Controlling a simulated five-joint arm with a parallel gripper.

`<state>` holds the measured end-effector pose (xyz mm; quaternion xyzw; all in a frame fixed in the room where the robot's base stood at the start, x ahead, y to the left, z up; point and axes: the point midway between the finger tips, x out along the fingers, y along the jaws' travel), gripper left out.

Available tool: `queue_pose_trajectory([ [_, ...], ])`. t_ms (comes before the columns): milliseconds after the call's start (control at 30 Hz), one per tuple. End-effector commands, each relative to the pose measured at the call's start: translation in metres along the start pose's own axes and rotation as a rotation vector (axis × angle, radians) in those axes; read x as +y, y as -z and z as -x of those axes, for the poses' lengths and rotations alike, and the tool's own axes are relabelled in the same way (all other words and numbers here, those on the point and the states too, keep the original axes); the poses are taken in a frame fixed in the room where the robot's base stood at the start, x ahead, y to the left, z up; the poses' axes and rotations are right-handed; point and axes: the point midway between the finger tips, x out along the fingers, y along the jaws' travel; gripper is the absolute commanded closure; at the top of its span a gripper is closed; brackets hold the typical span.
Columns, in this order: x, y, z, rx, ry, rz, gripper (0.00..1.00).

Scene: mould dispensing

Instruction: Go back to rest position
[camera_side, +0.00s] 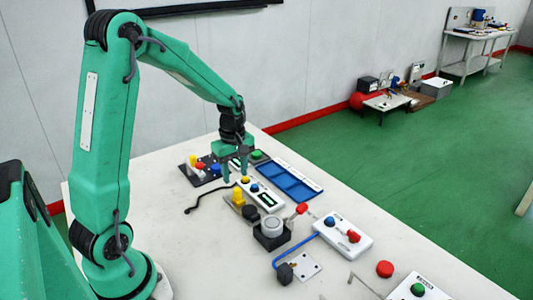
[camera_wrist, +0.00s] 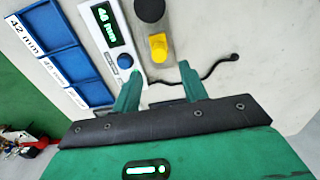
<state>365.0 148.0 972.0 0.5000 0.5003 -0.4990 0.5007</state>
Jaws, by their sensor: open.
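My green gripper (camera_side: 237,173) hangs from the bent arm above the white table, fingers pointing down. In the wrist view its two fingers (camera_wrist: 160,72) stand apart with nothing between them. Ahead of the fingers in that view are a white box with a green-lit display (camera_wrist: 106,30) and a yellow part (camera_wrist: 158,47) beside a dark round knob (camera_wrist: 150,9). The display box also shows in the side view (camera_side: 268,202), just right of the gripper. Whether the fingertips touch anything below is hard to tell.
A blue compartment tray (camera_side: 287,184) lies right of the gripper. A grey cylinder on a black base (camera_side: 271,236), a white button box (camera_side: 340,240) and a red disc (camera_side: 384,269) stand nearer the front. A black cable (camera_side: 205,205) lies left, with bare table around it.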

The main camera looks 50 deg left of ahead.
Motion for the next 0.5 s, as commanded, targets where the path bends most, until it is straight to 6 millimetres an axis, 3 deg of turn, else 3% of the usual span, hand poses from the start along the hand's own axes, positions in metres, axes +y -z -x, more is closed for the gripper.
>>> queue_pose_trajectory([
  [200,0.0001,0.0003,0.0128,0.0,-0.001,0.001,0.57],
  [500,-0.0001,0.0001,0.0133,0.0,0.0,0.0,0.57],
])
